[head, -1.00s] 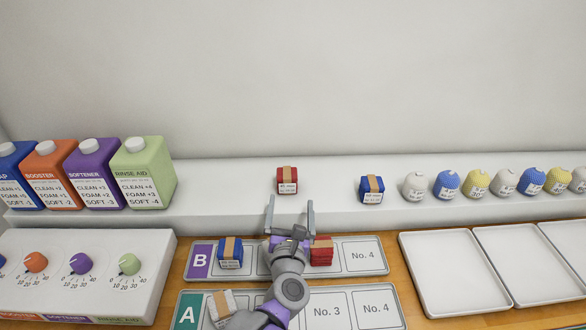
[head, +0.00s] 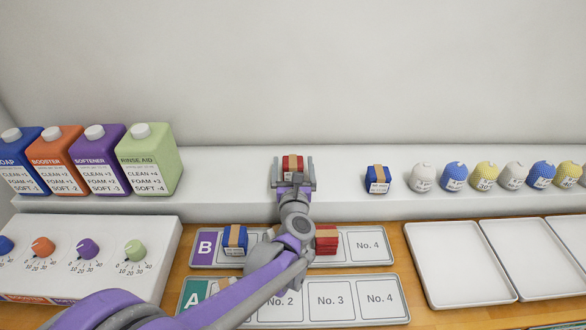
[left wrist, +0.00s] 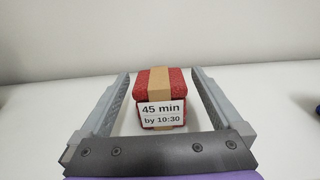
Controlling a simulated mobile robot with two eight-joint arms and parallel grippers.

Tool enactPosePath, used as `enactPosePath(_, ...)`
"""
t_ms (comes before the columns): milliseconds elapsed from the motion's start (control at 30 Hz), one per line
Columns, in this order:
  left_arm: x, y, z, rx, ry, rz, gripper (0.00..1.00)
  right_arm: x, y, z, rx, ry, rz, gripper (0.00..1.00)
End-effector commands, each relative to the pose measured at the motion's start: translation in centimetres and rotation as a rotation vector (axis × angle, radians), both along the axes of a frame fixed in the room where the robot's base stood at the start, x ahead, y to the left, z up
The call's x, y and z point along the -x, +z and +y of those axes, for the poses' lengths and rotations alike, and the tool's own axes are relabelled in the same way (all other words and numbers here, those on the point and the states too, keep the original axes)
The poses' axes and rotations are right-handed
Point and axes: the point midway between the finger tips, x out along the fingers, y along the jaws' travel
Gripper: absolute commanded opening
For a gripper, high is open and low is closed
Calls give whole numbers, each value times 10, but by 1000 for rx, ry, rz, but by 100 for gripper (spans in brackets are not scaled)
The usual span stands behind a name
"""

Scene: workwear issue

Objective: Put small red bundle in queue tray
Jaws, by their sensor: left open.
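A small red bundle (head: 293,162) with a tan band sits on the white shelf at the back. In the left wrist view the red bundle (left wrist: 160,92) carries a label reading "45 min by 10:30". My left gripper (head: 293,170) is open, its fingers on either side of the bundle, with visible gaps to it in the wrist view. Queue tray B (head: 207,246) has a blue bundle (head: 235,238) at its left and a larger red bundle (head: 327,240) right of the middle; slot No. 4 is empty. My arm hides part of the tray. My right gripper is not in view.
Tray A (head: 333,300) lies in front, partly covered by my arm. A blue bundle (head: 377,178) and several round knitted items (head: 485,175) stand on the shelf to the right. Bottles (head: 150,158) stand at left. Empty white trays (head: 458,262) lie at right.

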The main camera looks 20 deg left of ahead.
Motion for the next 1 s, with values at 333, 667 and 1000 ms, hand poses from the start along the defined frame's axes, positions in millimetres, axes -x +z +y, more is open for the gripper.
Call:
enactPosePath(333,-7,0,2,0,0,0,95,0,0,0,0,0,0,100)
enactPosePath(667,-7,0,2,-1,0,0,35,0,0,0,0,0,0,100)
enactPosePath(1000,-7,0,2,-1,0,0,14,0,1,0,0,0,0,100)
